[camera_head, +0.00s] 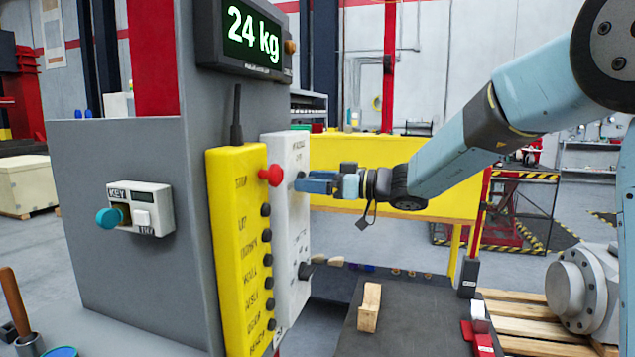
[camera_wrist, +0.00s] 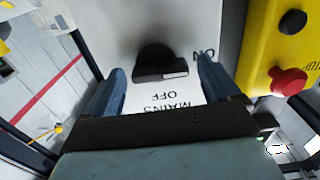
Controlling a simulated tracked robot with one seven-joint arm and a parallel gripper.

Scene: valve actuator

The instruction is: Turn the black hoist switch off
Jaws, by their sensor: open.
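A white switch panel (camera_head: 292,215) stands on the side of the grey cabinet. My gripper (camera_head: 305,184) is at its upper part, with its fingers open and pointing at the panel. In the wrist view a black rotary switch (camera_wrist: 160,62) lies between and just ahead of the open fingers of my gripper (camera_wrist: 160,72). Upside-down lettering there reads MAINS, OFF and ON. A pale mark shows on the switch's front edge, toward the ON side. A second black knob (camera_head: 305,270) is low on the same panel. Its label is too small to read. I cannot tell whether fingers touch the switch.
A yellow button box (camera_head: 238,245) with a red stop button (camera_head: 270,175) sits directly beside the panel. A display (camera_head: 245,35) reads 24 kg above. A key box (camera_head: 140,208) is on the cabinet's left face.

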